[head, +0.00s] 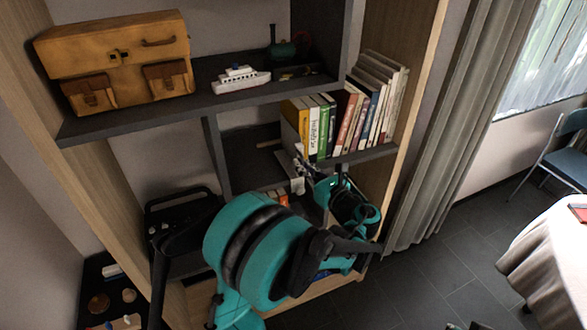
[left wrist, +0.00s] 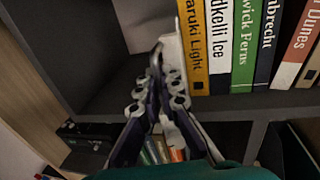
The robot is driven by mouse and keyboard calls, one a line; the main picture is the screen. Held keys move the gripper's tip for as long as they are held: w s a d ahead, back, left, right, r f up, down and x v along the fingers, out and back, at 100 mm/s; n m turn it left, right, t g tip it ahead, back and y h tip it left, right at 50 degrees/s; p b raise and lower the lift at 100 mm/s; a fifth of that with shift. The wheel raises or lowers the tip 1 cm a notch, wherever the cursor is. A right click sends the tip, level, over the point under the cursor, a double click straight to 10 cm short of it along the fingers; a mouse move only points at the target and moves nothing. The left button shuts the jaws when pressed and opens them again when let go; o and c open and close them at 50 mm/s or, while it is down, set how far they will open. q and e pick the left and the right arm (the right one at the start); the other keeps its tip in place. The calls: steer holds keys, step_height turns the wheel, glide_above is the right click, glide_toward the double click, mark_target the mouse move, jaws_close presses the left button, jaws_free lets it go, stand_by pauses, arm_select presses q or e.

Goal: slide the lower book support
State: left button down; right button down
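The lower book support is a pale upright plate (left wrist: 171,48) in the left wrist view. It stands just left of the yellow book (left wrist: 193,45) at the end of the book row. My left gripper (left wrist: 166,73) is in front of the plate's left edge, its fingers close together and narrowing toward the tips. I cannot tell whether the tips touch or pinch the plate. In the head view my left gripper (head: 299,163) reaches to the left end of the row, and my teal arm hides much of the shelf below. My right gripper is not in view.
Several upright books (head: 330,125) fill the shelf's right part; the shelf left of them is mostly clear. The shelf above holds a tan case (head: 118,60) and a white toy ship (head: 241,79). A vertical divider (head: 216,155) stands left. A black box (head: 178,225) sits lower left.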

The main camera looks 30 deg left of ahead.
arm_select(q)
steer(key=c, duration=1.9)
jaws_free()
steer(key=shift+c, duration=0.2)
steer(key=v, duration=1.2)
steer(key=shift+a, duration=0.15)
